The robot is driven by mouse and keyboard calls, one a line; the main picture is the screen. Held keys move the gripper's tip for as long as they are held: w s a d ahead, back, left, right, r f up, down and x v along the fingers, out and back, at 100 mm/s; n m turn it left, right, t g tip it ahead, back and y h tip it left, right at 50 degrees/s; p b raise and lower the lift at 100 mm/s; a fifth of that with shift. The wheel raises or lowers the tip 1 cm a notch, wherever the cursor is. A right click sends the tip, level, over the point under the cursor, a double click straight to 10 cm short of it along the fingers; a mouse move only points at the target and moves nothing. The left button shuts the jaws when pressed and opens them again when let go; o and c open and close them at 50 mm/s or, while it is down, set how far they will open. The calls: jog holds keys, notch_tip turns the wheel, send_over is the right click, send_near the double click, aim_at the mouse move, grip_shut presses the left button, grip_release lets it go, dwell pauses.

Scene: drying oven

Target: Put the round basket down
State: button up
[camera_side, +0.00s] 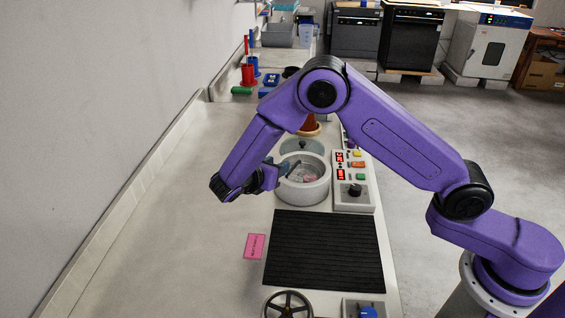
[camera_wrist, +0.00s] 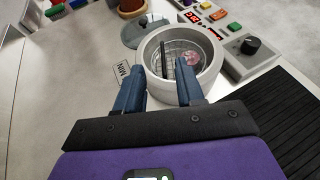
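The round wire basket (camera_wrist: 187,62) sits inside a white round chamber (camera_wrist: 157,50), with a dark upright handle (camera_wrist: 165,50) and a pinkish thing (camera_wrist: 193,59) inside it. The fingertips are at the near rim of the chamber in the wrist view. In the side view my gripper (camera_side: 284,170) is at the chamber's left side.
A grey round lid (camera_side: 302,147) lies behind the chamber. A control panel (camera_side: 352,194) with a black knob stands to its right. A black ridged mat (camera_side: 322,250) lies clear in front, with a pink label (camera_side: 254,246) beside it. The bench at left is clear.

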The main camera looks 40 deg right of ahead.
jog(key=w+a+r+n+t+y, duration=0.25)
jog(key=a+n+y, duration=0.25)
jog(key=n, duration=0.3)
jog(key=w+a+r+n+t+y, duration=0.2)
jog(key=a+r+n+t+y, duration=0.25)
jog(key=n, duration=0.35)
jog(key=s+a+r+n+g+y, duration=0.25)
jog(key=s+a+n+y, duration=0.2)
jog(key=s+n, duration=0.35)
jog(key=s+a+r+n+g+y, duration=0.1)
jog(key=s+a+n+g+y, duration=0.2)
jog(key=s+n+y, duration=0.55)
jog(key=s+d+n+g+h, duration=0.45)
jog(key=s+d+n, duration=0.25)
jog(key=s+n, duration=0.75)
jog(key=s+d+f+n+g+h, duration=0.1)
jog(key=s+d+n+h, duration=0.1)
jog(key=s+d+n, duration=0.2)
jog(key=s+d+f+n+g+h, duration=0.1)
jog(key=s+d+n+h, duration=0.2)
jog(key=d+n, duration=0.8)
jog(key=s+d, duration=0.1)
jog(key=d, duration=0.2)
jog(key=shift+f, duration=0.15)
